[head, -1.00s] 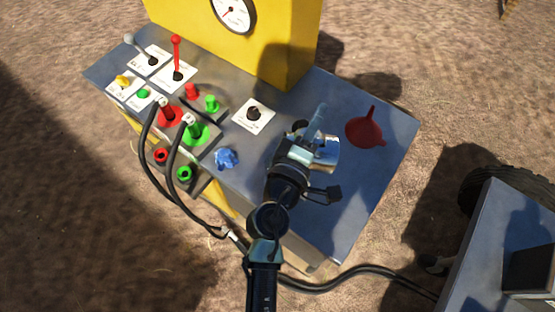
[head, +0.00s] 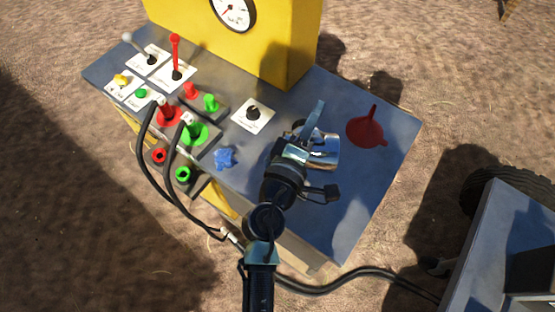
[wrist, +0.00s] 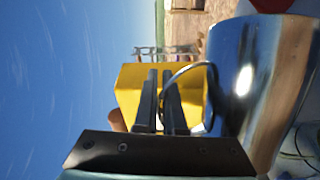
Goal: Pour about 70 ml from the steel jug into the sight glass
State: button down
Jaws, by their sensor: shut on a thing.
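The shiny steel jug (head: 324,150) is above the bench, right of my gripper (head: 297,143) in the head view. My gripper is shut on its handle. In the wrist view the jug's mirror-like body (wrist: 262,75) fills the right side, and the handle loop passes at the dark fingers (wrist: 170,103). The jug's tilt and contents cannot be told. A pale blue, upright tube, apparently the sight glass (head: 316,113), shows just behind the gripper and jug. Its lower part is hidden, so its level and its gap to the jug cannot be read.
A red funnel (head: 366,130) lies on the bench (head: 352,190), right of the jug. A black knob (head: 253,114) on a white plate and a blue star-shaped knob (head: 225,158) are to the left. Levers, hose couplings and a yellow housing (head: 275,45) stand farther left and behind.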

jog(key=shift+a, duration=0.1)
jog(key=shift+d+r+m+p, duration=0.3)
jog(key=shift+d+r+p, duration=0.35)
jog(key=shift+p, duration=0.6)
jog(key=d+f+m, duration=0.1)
jog(key=d+f+m+p, duration=0.1)
jog(key=f+m+g+y+p, duration=0.1)
jog(key=shift+s+d, duration=0.35)
jog(key=shift+d, duration=0.05)
jog(key=shift+d+m+y+p, duration=0.15)
jog(key=shift+m+y+p, duration=0.15)
jog(key=shift+p, duration=0.25)
jog(key=shift+f+b, duration=0.3)
jog(key=shift+f, duration=0.05)
jog(key=shift+r, duration=0.1)
